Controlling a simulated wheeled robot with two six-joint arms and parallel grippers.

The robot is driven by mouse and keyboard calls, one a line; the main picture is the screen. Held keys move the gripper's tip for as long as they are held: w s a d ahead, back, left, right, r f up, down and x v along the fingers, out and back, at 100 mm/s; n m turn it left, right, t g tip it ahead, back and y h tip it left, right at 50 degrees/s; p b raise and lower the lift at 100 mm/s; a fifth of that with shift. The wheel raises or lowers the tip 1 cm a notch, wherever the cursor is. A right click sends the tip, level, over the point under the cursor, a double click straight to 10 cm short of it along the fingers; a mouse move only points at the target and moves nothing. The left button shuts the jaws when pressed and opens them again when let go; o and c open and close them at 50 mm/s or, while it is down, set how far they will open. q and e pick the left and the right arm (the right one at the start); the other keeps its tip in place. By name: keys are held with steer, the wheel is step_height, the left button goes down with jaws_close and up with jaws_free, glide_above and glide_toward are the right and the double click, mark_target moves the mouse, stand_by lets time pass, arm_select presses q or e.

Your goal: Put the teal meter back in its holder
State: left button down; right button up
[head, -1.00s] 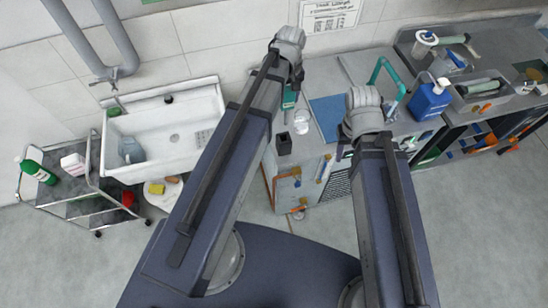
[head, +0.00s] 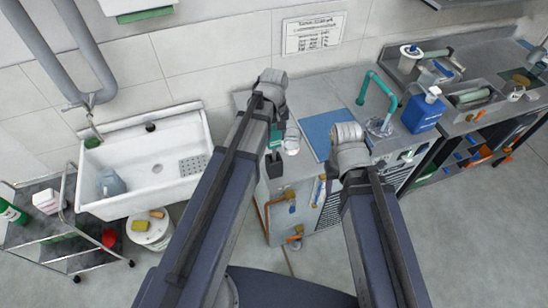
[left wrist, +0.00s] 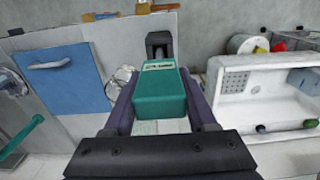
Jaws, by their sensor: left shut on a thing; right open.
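The teal meter (head: 276,138) is in my left gripper (head: 274,130), above the counter near its left front corner. In the left wrist view the meter (left wrist: 160,92) sits between the purple fingers of my left gripper (left wrist: 160,115), which is shut on it. A black holder (head: 274,165) stands on the counter, just below the meter in the head view. It also shows in the left wrist view (left wrist: 159,42), beyond the meter's far end, apparently apart from it. My right gripper (head: 333,167) is open over the counter front, partly hidden by its wrist.
A teal tap (head: 371,90) and a blue bottle (head: 423,112) stand farther right. A white sink (head: 140,195) is left of the counter.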

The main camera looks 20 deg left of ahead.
mark_target(274, 127)
arm_select(q)
steer(key=shift+f+b, duration=3.1)
steer(key=shift+f, duration=0.65)
steer(key=shift+r, duration=0.15)
steer(key=shift+c, duration=1)
jaws_free()
step_height(274, 127, up, 12)
steer(key=p, duration=1.2)
steer(key=s+d+m+y, duration=0.1)
steer(key=s+d+m, duration=0.9)
steer(key=s, duration=0.4)
steer(key=shift+s+d, duration=0.15)
steer(key=shift+d, duration=0.1)
